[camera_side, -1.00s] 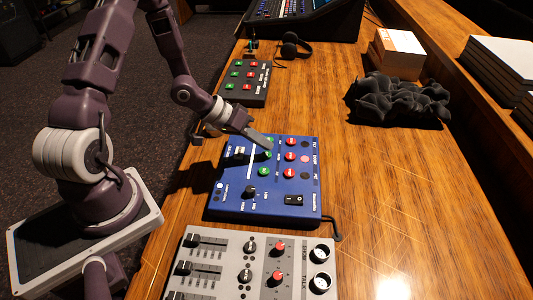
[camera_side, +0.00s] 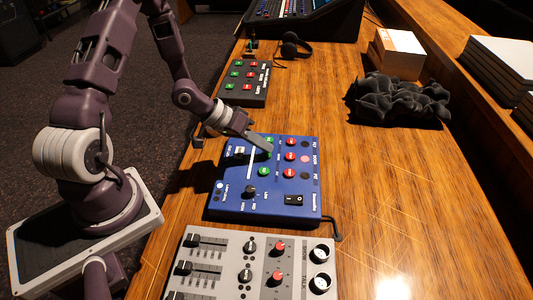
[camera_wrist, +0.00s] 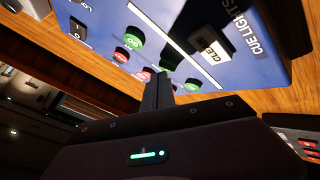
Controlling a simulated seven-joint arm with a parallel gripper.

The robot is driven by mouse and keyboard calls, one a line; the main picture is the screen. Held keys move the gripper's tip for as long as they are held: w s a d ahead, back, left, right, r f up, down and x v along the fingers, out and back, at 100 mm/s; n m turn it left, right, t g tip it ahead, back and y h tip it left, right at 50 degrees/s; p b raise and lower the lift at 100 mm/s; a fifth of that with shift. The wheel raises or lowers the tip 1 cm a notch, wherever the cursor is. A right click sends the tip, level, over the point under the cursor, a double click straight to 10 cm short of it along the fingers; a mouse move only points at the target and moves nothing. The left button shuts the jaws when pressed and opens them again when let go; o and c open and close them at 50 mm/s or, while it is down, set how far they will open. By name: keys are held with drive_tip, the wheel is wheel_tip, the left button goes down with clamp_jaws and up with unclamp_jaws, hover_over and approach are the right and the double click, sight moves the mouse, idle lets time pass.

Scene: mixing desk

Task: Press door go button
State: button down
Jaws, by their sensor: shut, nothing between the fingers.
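A blue cue-light box (camera_side: 225,203) lies on the desk, with a column of green buttons and a column of red buttons beside it. The middle row carries the label DOOR. Its green button (camera_side: 267,155) is mostly hidden behind my fingertips. My gripper (camera_side: 270,149) is shut and empty, its tip at or just above that button; I cannot tell whether they touch. In the wrist view the shut fingers (camera_wrist: 158,84) point at the box, among green buttons (camera_wrist: 133,37) and red buttons (camera_wrist: 143,75).
A grey fader panel (camera_side: 215,270) lies in front of the blue box, and a black button box (camera_side: 240,97) behind it. Black crumpled foam (camera_side: 397,100), a headset (camera_side: 292,46) and a paper stack (camera_side: 398,50) lie further off. The desk right of the box is clear.

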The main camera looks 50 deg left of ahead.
sight(263, 154)
drive_tip(key=shift+f, duration=0.4)
drive_tip(key=shift+r, duration=0.1)
idle(0.5)
drive_tip(key=shift+r, duration=0.7)
drive_tip(key=shift+r, duration=0.1)
drive_tip(key=shift+r, duration=2.45)
